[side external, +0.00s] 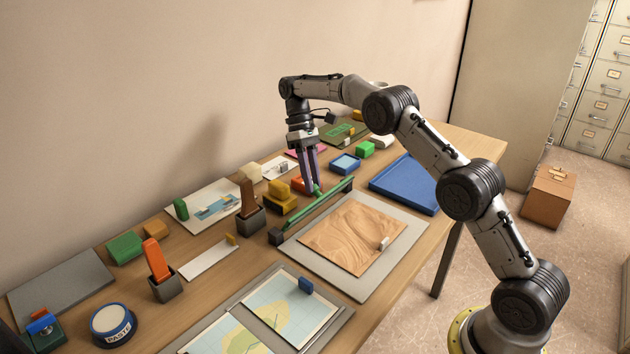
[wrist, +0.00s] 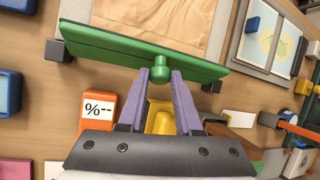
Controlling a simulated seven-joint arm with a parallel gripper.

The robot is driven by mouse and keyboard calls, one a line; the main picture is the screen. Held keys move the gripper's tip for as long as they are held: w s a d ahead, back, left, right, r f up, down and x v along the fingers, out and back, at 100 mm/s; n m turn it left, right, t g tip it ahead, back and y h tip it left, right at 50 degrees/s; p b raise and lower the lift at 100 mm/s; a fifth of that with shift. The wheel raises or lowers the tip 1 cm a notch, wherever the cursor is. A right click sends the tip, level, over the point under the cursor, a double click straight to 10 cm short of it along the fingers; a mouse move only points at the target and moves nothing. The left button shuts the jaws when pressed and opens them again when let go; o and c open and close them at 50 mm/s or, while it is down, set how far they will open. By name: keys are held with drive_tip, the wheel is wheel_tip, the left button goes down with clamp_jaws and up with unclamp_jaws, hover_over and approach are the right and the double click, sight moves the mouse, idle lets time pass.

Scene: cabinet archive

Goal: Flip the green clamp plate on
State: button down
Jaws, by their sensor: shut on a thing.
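The green clamp plate (side external: 325,205) is a long narrow bar between two dark end blocks, along the back edge of a grey board (side external: 405,240) that bears a wood-grain sheet (side external: 352,235). It also shows in the wrist view (wrist: 105,48), with a round green knob (wrist: 160,68) at its middle. My gripper (side external: 314,189) points down at the plate's middle. In the wrist view my gripper's purple fingers (wrist: 161,76) are shut on the knob from both sides. The plate's tilt is hard to tell, and its underside is hidden.
An orange display block (wrist: 97,108) and a yellow block (side external: 282,193) stand close behind the plate. A blue tray (side external: 405,185) lies to the right. A map board (side external: 300,318) lies at the front left. Several small items crowd the table's wall side.

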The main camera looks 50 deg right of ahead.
drive_tip(key=shift+w+d+g, duration=0.1)
drive_tip(key=shift+w+g, duration=0.25)
drive_tip(key=shift+g, duration=0.15)
idle(0.3)
drive_tip(key=c, duration=0.6)
unclamp_jaws()
drive_tip(key=shift+f, duration=0.1)
drive_tip(key=shift+s, duration=0.2)
